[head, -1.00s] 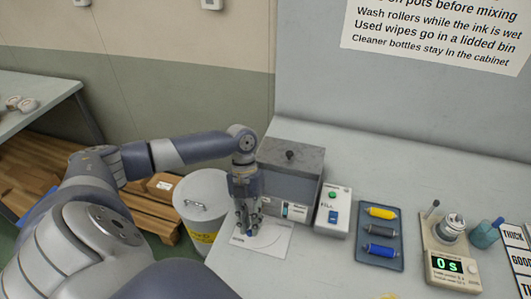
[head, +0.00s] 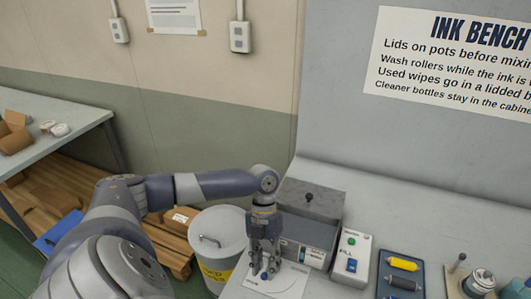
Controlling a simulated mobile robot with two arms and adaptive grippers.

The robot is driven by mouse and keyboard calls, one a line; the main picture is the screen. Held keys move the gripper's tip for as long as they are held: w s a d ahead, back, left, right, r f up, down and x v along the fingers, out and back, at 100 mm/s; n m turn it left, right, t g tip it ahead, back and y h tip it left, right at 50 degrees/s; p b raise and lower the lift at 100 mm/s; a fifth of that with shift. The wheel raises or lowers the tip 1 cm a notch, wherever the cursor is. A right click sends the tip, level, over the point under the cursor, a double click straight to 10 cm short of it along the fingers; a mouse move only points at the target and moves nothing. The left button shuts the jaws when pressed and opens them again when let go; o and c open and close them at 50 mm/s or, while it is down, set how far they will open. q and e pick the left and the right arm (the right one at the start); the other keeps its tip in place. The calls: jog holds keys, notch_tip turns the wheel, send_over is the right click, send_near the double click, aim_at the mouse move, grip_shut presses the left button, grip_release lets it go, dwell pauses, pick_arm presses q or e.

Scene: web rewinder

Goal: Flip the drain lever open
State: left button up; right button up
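A grey box (head: 304,233) with a dark lid and a round knob stands on the bench, with a small label low on its front. My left gripper (head: 264,271) points down in front of the box's left part, above a white sheet (head: 288,287). A small blue part shows around its fingertips; I cannot tell whether it is a drain lever. The gripper hides part of the box front, and its finger gap is too small to judge. My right gripper is out of view.
A white lidded bin (head: 217,230) stands left of the bench edge. A box with green and blue buttons (head: 351,256) is right of the grey box.

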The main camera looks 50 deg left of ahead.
pick_arm(q)
jog(key=v, duration=1.2)
dwell(0.3)
